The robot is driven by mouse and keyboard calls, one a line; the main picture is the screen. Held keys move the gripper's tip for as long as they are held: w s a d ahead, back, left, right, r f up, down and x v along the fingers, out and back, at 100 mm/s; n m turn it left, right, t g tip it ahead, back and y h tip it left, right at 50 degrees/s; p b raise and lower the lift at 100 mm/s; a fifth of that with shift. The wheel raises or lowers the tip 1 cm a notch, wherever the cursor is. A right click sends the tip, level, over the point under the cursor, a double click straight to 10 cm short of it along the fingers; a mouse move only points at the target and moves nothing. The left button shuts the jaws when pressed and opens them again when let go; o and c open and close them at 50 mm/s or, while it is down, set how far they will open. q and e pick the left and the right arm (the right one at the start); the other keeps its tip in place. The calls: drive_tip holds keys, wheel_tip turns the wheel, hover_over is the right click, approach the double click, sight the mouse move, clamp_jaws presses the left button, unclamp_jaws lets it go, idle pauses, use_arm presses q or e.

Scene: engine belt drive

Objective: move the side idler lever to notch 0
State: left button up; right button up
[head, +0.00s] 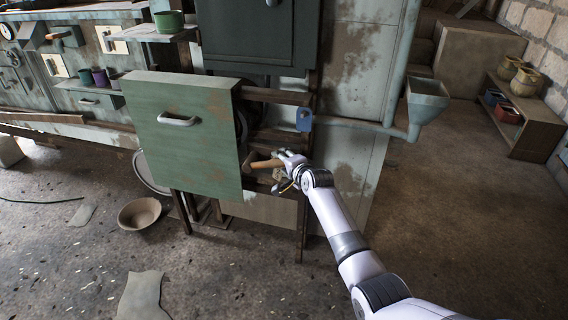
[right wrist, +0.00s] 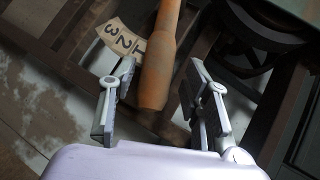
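The side idler lever's orange-brown wooden handle (head: 265,163) sticks out beside the green panel in the head view. In the right wrist view the handle (right wrist: 160,70) runs down from the top between my fingers. A pale notch plate (right wrist: 119,41) shows the numbers 3, 2 and 1. The handle passes just right of the 1 and hides what lies beyond, so I cannot tell its notch. My right gripper (head: 284,177) is open; its fingers (right wrist: 158,95) stand on either side of the handle, with gaps. My left gripper is not in view.
The green panel (head: 181,140) with a white handle stands close left of the lever. A pipe with a funnel (head: 426,98) is to the right. Dark framework (right wrist: 275,100) lies close right of the fingers. A bowl (head: 139,213) rests on the floor.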

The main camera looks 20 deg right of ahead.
drive_tip(key=shift+s+f, duration=0.1)
drive_tip(key=v, duration=1.2)
idle(0.4)
